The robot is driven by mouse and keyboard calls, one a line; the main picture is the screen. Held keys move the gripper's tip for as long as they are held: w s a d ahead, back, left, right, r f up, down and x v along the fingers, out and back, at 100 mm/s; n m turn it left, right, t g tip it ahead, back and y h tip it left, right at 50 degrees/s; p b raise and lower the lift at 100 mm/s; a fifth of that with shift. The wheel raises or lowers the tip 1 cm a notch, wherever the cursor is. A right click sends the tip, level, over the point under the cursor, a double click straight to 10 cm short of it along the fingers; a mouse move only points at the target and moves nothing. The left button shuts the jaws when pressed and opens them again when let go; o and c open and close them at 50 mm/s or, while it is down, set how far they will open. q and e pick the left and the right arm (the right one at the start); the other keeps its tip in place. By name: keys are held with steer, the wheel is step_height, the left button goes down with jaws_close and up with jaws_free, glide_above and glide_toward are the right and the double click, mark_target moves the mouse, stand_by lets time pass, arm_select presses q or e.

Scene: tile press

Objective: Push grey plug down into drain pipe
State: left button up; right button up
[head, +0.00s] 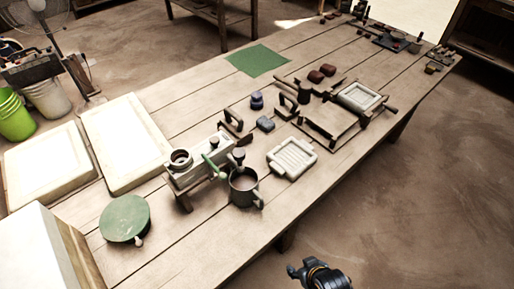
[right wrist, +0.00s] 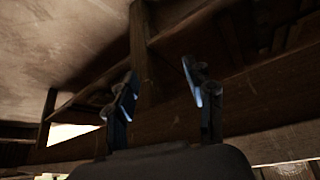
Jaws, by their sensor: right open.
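I cannot tell for sure which part is the plug or the drain pipe. My right gripper (head: 297,270) is low, off the table's front edge, well apart from the fixture. The right wrist view shows its two fingers (right wrist: 162,92) spread and empty. My left gripper is out of view.
The grey mug (head: 243,188) stands close in front of the fixture. The right wrist view shows the table's underside and leg (right wrist: 143,55) ahead of the fingers.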

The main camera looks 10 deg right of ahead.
mark_target(242, 158)
steer(key=w+a+r+t+y, duration=0.1)
steer(key=w+a+r+t, duration=0.1)
steer(key=r, duration=0.4)
steer(key=w+a+r+t+y+p, duration=0.1)
steer(key=w+a+r+t, duration=0.1)
steer(key=r, duration=0.5)
steer(key=w+a+r+n+t+y, duration=0.1)
steer(key=w+a+r+t, duration=0.1)
steer(key=r, duration=0.4)
steer(key=shift+w+a+r+t+p, duration=0.2)
steer(key=shift+w+a, duration=0.25)
steer(key=shift+w, duration=0.15)
steer(key=shift+w+a+r+t+p, duration=0.15)
steer(key=shift+w+a+r+t, duration=0.05)
steer(key=shift+w+a, duration=0.3)
steer(key=w+a+r+t+y, duration=0.15)
steer(key=a+r+t, duration=0.3)
steer(key=r, duration=0.55)
steer(key=shift+y, duration=0.35)
steer(key=x, duration=0.4)
steer(key=p+x, duration=0.1)
steer(key=x, duration=0.3)
steer(key=p+x, duration=0.1)
steer(key=x, duration=0.4)
steer(key=shift+w+d+r, duration=0.15)
steer(key=shift+w+d, duration=0.05)
steer(key=shift+d, duration=0.2)
jaws_close()
